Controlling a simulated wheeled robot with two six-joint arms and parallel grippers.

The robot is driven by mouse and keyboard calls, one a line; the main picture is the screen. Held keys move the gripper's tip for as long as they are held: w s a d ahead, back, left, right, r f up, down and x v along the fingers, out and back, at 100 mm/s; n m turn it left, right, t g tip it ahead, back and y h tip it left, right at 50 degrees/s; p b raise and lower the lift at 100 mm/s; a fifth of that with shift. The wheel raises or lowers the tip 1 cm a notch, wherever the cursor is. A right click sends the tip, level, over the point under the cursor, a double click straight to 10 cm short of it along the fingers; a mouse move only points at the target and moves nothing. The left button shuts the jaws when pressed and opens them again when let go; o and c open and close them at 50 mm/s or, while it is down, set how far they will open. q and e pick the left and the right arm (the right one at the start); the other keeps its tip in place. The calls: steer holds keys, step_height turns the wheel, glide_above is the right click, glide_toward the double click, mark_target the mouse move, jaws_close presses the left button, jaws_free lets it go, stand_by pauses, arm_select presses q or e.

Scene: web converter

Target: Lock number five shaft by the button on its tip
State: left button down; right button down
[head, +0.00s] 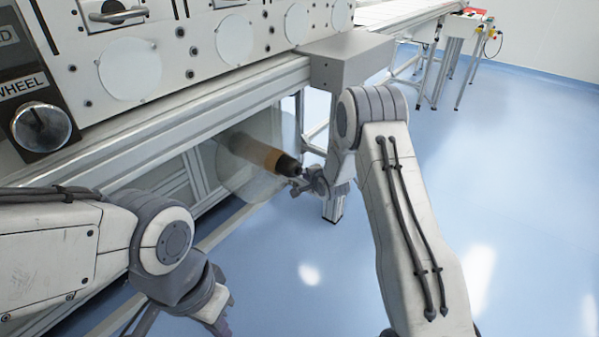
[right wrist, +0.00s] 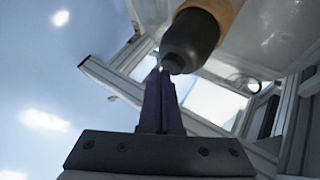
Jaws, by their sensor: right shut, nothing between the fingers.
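A shaft (head: 268,157) with a tan band and a dark rounded tip sticks out below the machine's front rail, through a translucent disc. No number is readable on it. My right gripper (head: 299,187) is just below and beside the dark tip. In the right wrist view its fingers (right wrist: 160,76) are shut and empty, their ends close to the tip of the shaft (right wrist: 192,38); I cannot tell whether they touch. The button itself is not clear. My left gripper (head: 180,318) hangs at the bottom edge, its fingertips partly cut off, away from the shaft.
A machine panel with round white covers (head: 130,69) and a knob (head: 41,127) fills the upper left. A grey box (head: 346,60) sits at the rail's end, above my right gripper. The blue floor (head: 510,200) is open to the right.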

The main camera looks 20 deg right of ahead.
steer(key=shift+w, duration=0.1)
stand_by(0.3)
steer(key=shift+w+a, duration=0.25)
steer(key=shift+a, duration=0.05)
stand_by(0.5)
steer(key=shift+s+d+p, duration=0.25)
steer(key=shift+s+p, duration=0.1)
steer(key=shift+p, duration=0.05)
steer(key=shift+d, duration=0.1)
steer(key=s+d+p, duration=0.1)
steer(key=s, duration=0.1)
steer(key=s+d, duration=0.2)
steer(key=shift+s+d+p, duration=0.3)
steer(key=shift+s+p, duration=0.1)
